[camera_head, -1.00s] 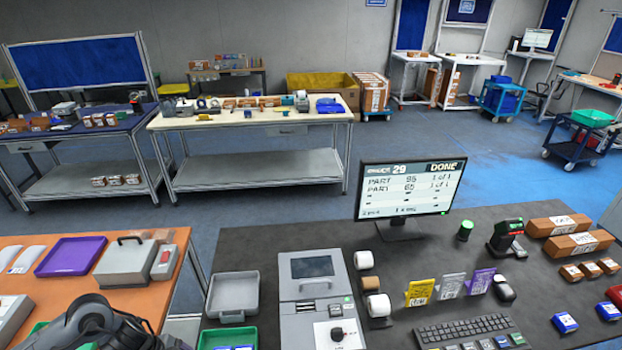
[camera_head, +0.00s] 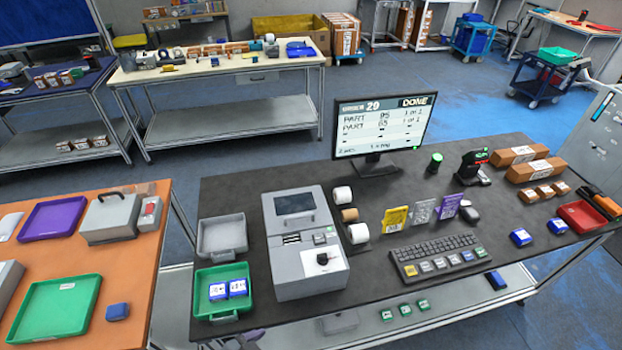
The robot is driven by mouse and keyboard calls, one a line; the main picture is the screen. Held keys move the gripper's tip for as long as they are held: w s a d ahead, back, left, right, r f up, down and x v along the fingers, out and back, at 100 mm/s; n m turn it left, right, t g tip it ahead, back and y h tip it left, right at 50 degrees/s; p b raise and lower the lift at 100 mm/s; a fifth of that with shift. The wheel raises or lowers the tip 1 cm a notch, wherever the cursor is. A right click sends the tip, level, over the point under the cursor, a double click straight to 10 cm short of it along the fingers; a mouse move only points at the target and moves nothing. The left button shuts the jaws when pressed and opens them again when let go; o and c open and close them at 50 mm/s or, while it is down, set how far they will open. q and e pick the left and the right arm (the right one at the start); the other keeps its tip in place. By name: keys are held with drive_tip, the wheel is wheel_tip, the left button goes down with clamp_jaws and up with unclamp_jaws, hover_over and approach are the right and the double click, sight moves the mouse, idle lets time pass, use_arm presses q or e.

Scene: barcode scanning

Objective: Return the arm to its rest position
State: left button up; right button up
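Neither of my grippers shows clearly in the head view. The monitor (camera_head: 381,128) on the dark table (camera_head: 270,177) reads "29" and "DONE", with two part lines. A black handheld scanner (camera_head: 473,167) stands upright in its stand at the right of the monitor. A green tray (camera_head: 203,299) at the table's left front holds two blue-and-white boxes (camera_head: 228,289). Two more blue boxes (camera_head: 521,237) lie apart at the right. A grey machine (camera_head: 306,245) with a small screen stands beside the green tray.
A keyboard (camera_head: 440,257) lies at the front. Brown cartons (camera_head: 534,167) and a red tray (camera_head: 583,216) are at the right. Left is an orange table (camera_head: 150,270) with a purple tray (camera_head: 52,218) and another green tray (camera_head: 55,308). Blue floor (camera_head: 240,165) lies open behind.

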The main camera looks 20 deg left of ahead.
use_arm(q)
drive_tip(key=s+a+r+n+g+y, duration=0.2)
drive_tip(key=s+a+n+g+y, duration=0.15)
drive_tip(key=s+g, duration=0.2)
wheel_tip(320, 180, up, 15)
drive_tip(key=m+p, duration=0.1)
drive_tip(key=p, duration=1.4)
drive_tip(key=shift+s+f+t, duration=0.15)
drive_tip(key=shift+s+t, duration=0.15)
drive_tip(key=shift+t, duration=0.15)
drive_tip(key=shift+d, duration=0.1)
